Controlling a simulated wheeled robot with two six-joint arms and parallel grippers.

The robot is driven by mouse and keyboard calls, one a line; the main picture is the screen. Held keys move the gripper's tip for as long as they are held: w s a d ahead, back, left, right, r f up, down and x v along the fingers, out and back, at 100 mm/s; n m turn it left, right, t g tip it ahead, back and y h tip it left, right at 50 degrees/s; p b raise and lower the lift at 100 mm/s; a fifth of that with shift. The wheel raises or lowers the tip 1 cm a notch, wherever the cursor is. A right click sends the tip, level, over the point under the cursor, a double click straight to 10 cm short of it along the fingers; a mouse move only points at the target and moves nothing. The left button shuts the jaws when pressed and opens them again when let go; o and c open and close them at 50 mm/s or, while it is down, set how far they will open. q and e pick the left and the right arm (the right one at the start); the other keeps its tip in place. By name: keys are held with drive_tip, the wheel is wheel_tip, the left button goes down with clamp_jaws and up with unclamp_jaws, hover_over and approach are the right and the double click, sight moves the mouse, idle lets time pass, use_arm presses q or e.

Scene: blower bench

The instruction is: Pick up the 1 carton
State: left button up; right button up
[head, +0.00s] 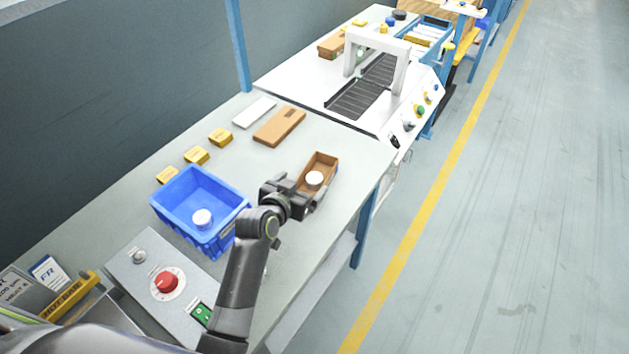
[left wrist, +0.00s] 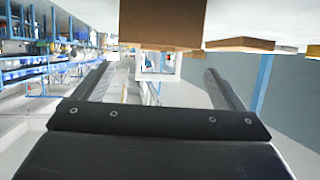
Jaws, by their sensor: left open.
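An open brown carton (head: 321,161) stands on the bench with a white round piece (head: 314,179) inside. My left gripper (head: 308,201) is at the carton's near side, open, partly covering its lower edge. In the left wrist view, which looks upside down, the carton (left wrist: 163,20) fills the top centre. The two fingers of my left gripper (left wrist: 157,72) are spread wide there with nothing between them. I cannot tell whether a finger touches the carton. My right gripper is not in view.
A blue bin (head: 183,221) with a white round piece stands left of the gripper. A flat brown box (head: 279,126), a white slab (head: 254,112) and yellow blocks (head: 197,155) lie farther back. A control box (head: 150,268) is near. A white conveyor machine (head: 317,82) stands beyond.

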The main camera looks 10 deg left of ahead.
sight(311, 184)
use_arm(q)
drive_tip(key=shift+p+x, duration=0.5)
drive_tip(key=shift+x, duration=2.4)
drive_tip(key=shift+s+d+f, duration=0.1)
drive_tip(key=shift+s+f, duration=0.05)
drive_tip(key=shift+f, duration=0.05)
drive_tip(key=c, duration=0.9)
drive_tip(key=shift+c, duration=1)
drive_tip(key=shift+r, duration=0.15)
